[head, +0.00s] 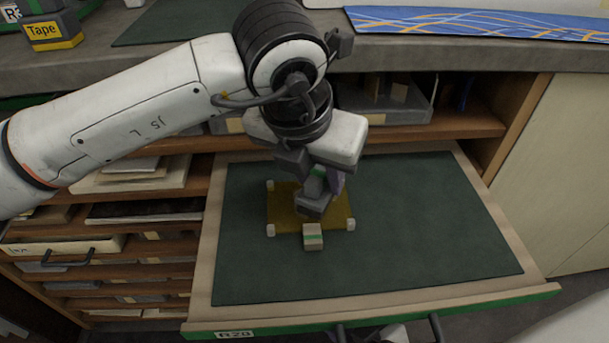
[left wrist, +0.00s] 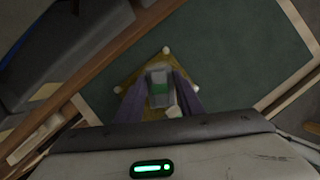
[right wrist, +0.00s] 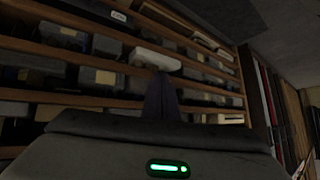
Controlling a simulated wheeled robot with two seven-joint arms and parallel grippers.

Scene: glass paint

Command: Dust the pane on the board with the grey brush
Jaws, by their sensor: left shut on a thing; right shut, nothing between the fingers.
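The amber pane (head: 282,205), with white pieces at its corners, lies on the dark green board (head: 420,220); it also shows in the left wrist view (left wrist: 150,66). My left gripper (head: 325,180) is over the pane, shut on the grey brush (head: 311,204), which has a green band. In the left wrist view the brush (left wrist: 159,98) sits between the purple fingers. The brush hides part of the pane, and I cannot tell whether it touches it. My right gripper (right wrist: 162,98) is shut and empty, pointing towards shelves.
The board lies in a pulled-out tray with a wooden rim (head: 208,250) and green front. Shelves (head: 150,180) are at the left. The board's right side is clear.

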